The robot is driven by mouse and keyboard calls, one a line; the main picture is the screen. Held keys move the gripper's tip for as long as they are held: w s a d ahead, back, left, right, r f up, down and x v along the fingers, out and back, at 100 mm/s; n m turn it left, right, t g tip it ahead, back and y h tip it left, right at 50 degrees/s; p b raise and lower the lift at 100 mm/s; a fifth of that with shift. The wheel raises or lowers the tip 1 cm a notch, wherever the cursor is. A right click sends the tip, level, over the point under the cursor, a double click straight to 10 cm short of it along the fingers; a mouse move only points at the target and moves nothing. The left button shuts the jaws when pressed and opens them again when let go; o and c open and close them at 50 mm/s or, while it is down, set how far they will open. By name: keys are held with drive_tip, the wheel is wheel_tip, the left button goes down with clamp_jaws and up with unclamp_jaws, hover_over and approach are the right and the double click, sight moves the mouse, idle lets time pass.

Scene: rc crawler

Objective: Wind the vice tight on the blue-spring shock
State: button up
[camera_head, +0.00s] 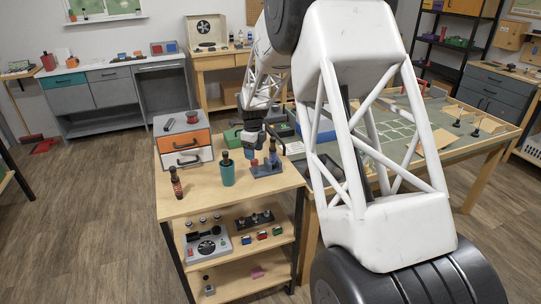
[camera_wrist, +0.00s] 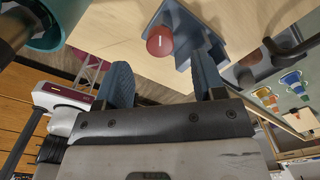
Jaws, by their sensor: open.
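The blue-grey vice (camera_head: 267,169) stands at the right of the wooden bench top. A slim upright part with blue on it, which looks like the blue-spring shock (camera_head: 273,150), stands at the vice; its seating between the jaws is too small to make out. My gripper (camera_head: 251,152) is just above and left of the vice. In the wrist view the gripper (camera_wrist: 161,66) is open and empty, its two blue fingers apart. A round red knob (camera_wrist: 160,41) on the vice (camera_wrist: 190,35) shows beyond and between the fingertips. I cannot tell whether a finger touches it.
A teal cup (camera_head: 228,172) holding a dark-handled item stands close left of the gripper. A red and dark shock (camera_head: 176,184) stands at the bench's left front. An orange and white drawer box (camera_head: 184,142) sits behind. Shelves below hold small parts.

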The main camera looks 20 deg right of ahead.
drive_tip(key=shift+r, duration=1.05)
drive_tip(key=shift+r, duration=0.1)
drive_tip(key=shift+s+a+r, duration=0.1)
drive_tip(key=shift+s+r, duration=0.05)
drive_tip(key=shift+s, duration=0.1)
drive_tip(key=s+a+r+n, duration=0.2)
drive_tip(key=s+r+n, duration=0.3)
drive_tip(key=s, duration=0.3)
drive_tip(key=s+a+r+n+t, duration=0.15)
drive_tip(key=s+r+n, duration=0.3)
drive_tip(key=s, duration=0.45)
drive_tip(key=s+a+r+n, duration=0.35)
drive_tip(key=s+r, duration=0.25)
drive_tip(key=s, duration=0.2)
drive_tip(key=s+a+n+t, duration=0.1)
drive_tip(key=s+n, duration=1.2)
drive_tip(key=s, duration=1.4)
drive_tip(key=shift+a+f+n, duration=0.4)
drive_tip(key=shift+a, duration=0.4)
